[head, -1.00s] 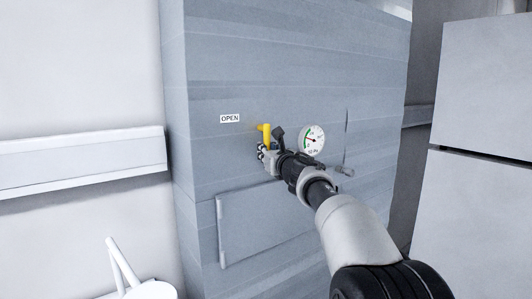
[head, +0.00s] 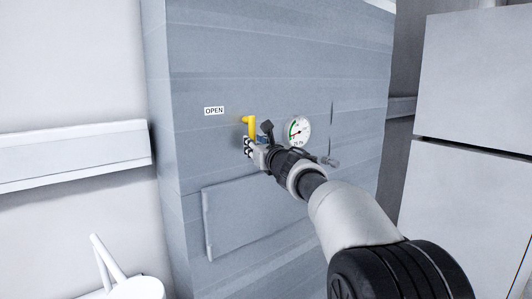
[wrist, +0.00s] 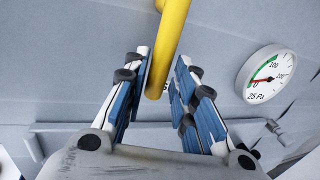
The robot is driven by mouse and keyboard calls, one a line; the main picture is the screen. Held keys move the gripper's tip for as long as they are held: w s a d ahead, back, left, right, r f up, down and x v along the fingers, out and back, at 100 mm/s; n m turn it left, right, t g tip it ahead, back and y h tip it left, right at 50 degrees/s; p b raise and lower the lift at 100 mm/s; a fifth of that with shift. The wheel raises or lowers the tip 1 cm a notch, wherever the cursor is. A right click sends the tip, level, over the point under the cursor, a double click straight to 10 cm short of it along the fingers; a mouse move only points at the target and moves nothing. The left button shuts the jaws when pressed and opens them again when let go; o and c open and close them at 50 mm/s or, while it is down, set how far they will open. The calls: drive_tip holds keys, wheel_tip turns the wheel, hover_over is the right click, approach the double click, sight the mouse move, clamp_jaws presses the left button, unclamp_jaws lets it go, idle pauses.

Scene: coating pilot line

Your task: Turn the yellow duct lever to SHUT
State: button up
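The yellow duct lever (head: 251,127) is on the front of the grey cabinet, just right of the OPEN label (head: 214,111). Its handle hangs down from a short stub. In the wrist view the lever (wrist: 170,42) comes down from the top, and its rounded lower end lies between the finger pads, with space showing on both sides. My gripper (head: 248,147) is at the lever's lower end; in the wrist view its fingers (wrist: 162,72) are apart. I cannot tell whether either finger touches the lever. Part of a dark marking shows behind the right finger; the rest is hidden.
A round pressure gauge (head: 298,131) sits right of the lever, with a small fitting (head: 331,162) below it. A raised panel (head: 236,225) is below. A white rail (head: 75,158) runs along the left wall. A white cabinet (head: 470,130) stands at right.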

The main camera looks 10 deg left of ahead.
drive_tip(key=v, duration=0.9)
drive_tip(key=shift+s+d, duration=0.15)
drive_tip(key=shift+d, duration=0.05)
drive_tip(key=s+d+f+m+g+h, duration=0.1)
drive_tip(key=s+d+f+m+h, duration=0.35)
drive_tip(key=s+d+m, duration=0.55)
drive_tip(key=s+d+f+m+g+h, duration=0.25)
drive_tip(key=s+d+m+h, duration=0.35)
drive_tip(key=d+m, duration=0.8)
drive_tip(key=s+d+f+m+g, duration=0.1)
drive_tip(key=s+f+m+g, duration=0.1)
drive_tip(key=s+f+m, duration=0.3)
drive_tip(key=s+d+f+m+g, duration=0.1)
drive_tip(key=s+f+m, duration=0.5)
drive_tip(key=s, duration=0.8)
drive_tip(key=s+d+f+m+g, duration=0.2)
drive_tip(key=s+f+m+g, duration=0.2)
drive_tip(key=s+f+m, duration=0.2)
drive_tip(key=s+m, duration=0.2)
drive_tip(key=s, duration=0.2)
